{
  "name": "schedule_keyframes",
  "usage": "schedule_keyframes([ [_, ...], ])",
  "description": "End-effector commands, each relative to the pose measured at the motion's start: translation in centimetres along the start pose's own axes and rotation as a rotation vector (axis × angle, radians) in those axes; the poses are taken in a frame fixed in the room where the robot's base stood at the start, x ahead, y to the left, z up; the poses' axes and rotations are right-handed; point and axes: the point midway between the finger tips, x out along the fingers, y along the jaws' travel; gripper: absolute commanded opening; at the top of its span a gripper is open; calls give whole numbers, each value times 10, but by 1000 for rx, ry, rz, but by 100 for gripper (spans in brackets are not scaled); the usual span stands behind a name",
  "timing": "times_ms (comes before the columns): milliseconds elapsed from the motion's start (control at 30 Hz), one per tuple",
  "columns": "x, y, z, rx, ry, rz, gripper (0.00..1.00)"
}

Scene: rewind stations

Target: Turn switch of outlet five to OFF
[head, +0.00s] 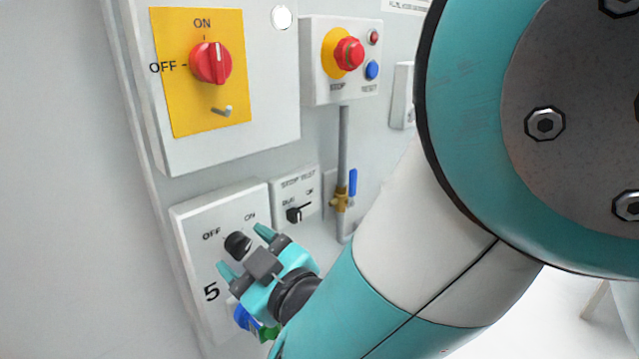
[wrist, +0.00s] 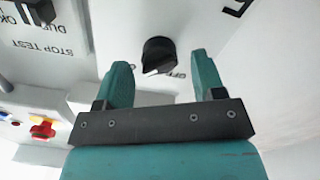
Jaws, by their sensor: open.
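The switch of outlet five is a black round knob (head: 238,244) on a white box (head: 190,232) marked 5, with OFF printed at its upper left and ON at its upper right. My gripper (head: 243,250) is open in front of this box, its teal fingers on either side of the knob in the picture. In the wrist view the knob (wrist: 158,53) shows between the two open fingers, just beyond the tips, with nothing held.
A STOP TEST box (head: 297,200) with a black switch adjoins on the right. A yellow valve with a blue handle (head: 353,183) stands beyond it. Above are a red rotary switch (head: 211,63) and an emergency stop (head: 348,54). Blue and green sockets lie below my gripper.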

Motion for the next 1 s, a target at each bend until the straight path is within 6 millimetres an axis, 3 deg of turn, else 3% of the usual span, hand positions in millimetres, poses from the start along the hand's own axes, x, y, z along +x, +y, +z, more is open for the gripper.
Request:
schedule_keyframes([
  [467, 10, 0, 1, 0, 0, 1, 63],
  [667, 10, 0, 1, 0, 0, 1, 19],
  [700, 10, 0, 1, 0, 0, 1, 16],
  [1000, 10, 0, 1, -32, 0, 0, 16],
])
